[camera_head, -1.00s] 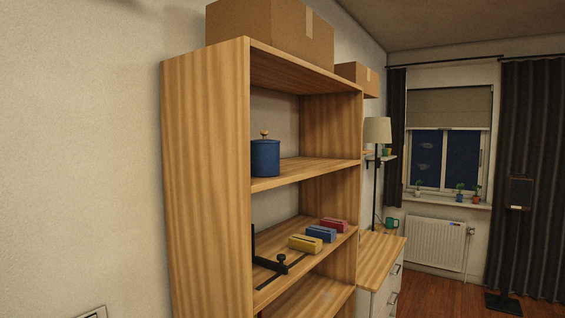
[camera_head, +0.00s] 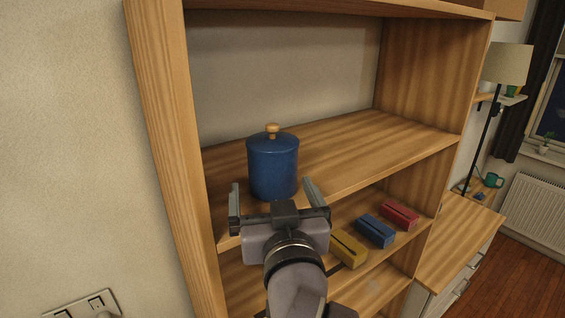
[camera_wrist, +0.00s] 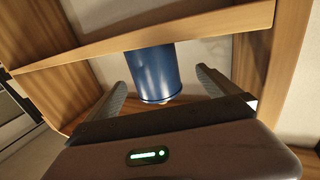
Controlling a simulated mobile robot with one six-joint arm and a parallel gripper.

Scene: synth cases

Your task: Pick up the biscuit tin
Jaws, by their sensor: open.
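The biscuit tin (camera_head: 272,162) is a blue cylinder with a lid and a light wooden knob. It stands upright on the upper open shelf (camera_head: 345,150), near the left side. My gripper (camera_head: 271,186) is open at the shelf's front edge, its fingers pointing at the tin, one to each side of its lower part in the picture. In the wrist view, which looks upside down, the tin (camera_wrist: 152,68) appears between the spread fingers of my gripper (camera_wrist: 161,80). I cannot tell whether the fingertips reach alongside it. The tin's lowest front part is partly hidden in the head view.
The wooden side panel (camera_head: 165,150) rises close to the left of the tin. Yellow (camera_head: 348,249), blue (camera_head: 375,231) and red (camera_head: 400,215) slotted blocks lie on the shelf below. The upper shelf is clear to the tin's right.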

